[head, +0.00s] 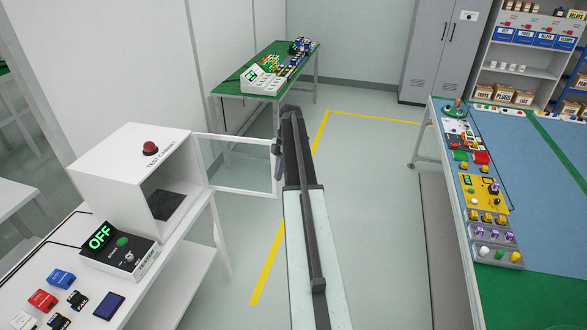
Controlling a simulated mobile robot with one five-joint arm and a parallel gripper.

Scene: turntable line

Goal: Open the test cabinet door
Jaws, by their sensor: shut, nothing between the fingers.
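The test cabinet (131,150) is a white box with a red dome on top, on the white bench at the left. Its front opening shows a dark interior. Its door (236,189), a clear pane in a white frame, stands swung wide open to the right, out over the floor. My gripper (278,149) is shut and empty at the door's free edge, by its upper corner. The arm partly hides the gripper, and I cannot tell whether it touches the door. No handle can be made out.
A tester box (119,247) showing OFF stands before the cabinet, with several coloured modules nearby. A long workbench (549,215) stands on the right. A green table (228,84) stands at the back. Between the benches is open floor with a yellow line (268,262).

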